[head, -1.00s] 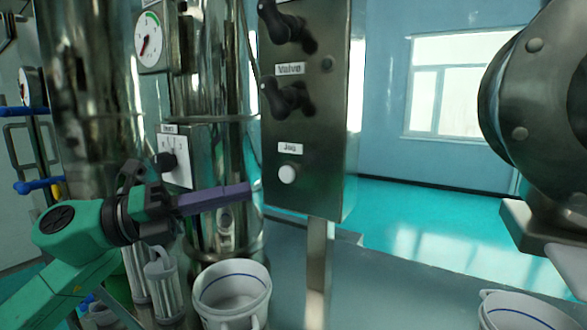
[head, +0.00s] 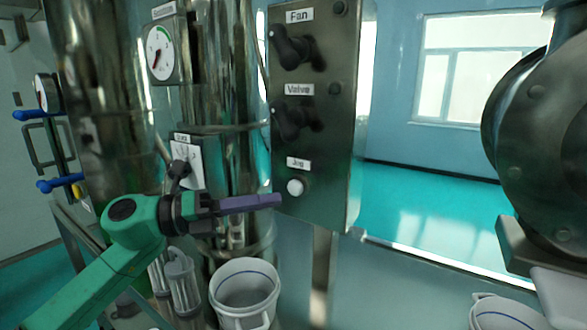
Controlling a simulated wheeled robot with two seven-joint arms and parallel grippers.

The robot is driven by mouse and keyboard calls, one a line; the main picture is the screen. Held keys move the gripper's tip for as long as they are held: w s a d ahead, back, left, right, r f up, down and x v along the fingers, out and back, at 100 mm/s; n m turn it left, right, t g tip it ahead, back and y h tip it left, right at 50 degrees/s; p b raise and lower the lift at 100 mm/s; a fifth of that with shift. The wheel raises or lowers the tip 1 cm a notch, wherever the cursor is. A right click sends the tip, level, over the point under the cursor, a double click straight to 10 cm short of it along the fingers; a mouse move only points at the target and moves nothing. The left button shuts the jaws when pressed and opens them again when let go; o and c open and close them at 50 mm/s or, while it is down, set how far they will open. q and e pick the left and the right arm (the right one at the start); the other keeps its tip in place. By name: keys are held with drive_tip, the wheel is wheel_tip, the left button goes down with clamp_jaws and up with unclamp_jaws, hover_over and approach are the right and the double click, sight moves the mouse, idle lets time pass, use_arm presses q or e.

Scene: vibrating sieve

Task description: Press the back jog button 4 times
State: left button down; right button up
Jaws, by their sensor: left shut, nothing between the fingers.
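A white round jog button (head: 295,187) sits low on a dark metal control panel (head: 335,150), under a label that reads "Jog". My left gripper (head: 278,200) has a green arm and purple fingers, which are shut with nothing between them. Its fingertips point right and lie just left of and slightly below the button in the picture. A small gap shows between the tips and the button, but I cannot tell the depth between them. My right gripper is not in view.
Above the button are the Valve knob (head: 291,118) and the Fan knob (head: 289,48). A gauge (head: 159,53) and a small dial box (head: 188,160) are on the left. A white bucket (head: 245,290) stands below my gripper. A large dark round housing (head: 545,150) fills the right.

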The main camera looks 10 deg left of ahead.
sight(295, 188)
use_arm(q)
drive_tip(key=w+p, duration=0.1)
drive_tip(key=w+d, duration=0.1)
drive_tip(key=shift+w+p, duration=0.35)
drive_tip(key=shift+w, duration=0.05)
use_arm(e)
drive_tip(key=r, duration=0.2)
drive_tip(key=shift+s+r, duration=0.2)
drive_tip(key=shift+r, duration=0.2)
use_arm(q)
drive_tip(key=shift+w+d, duration=0.1)
drive_tip(key=shift+w, duration=0.05)
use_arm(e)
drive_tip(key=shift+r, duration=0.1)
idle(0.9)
use_arm(q)
drive_tip(key=shift+w+d, duration=0.1)
drive_tip(key=shift+w, duration=0.2)
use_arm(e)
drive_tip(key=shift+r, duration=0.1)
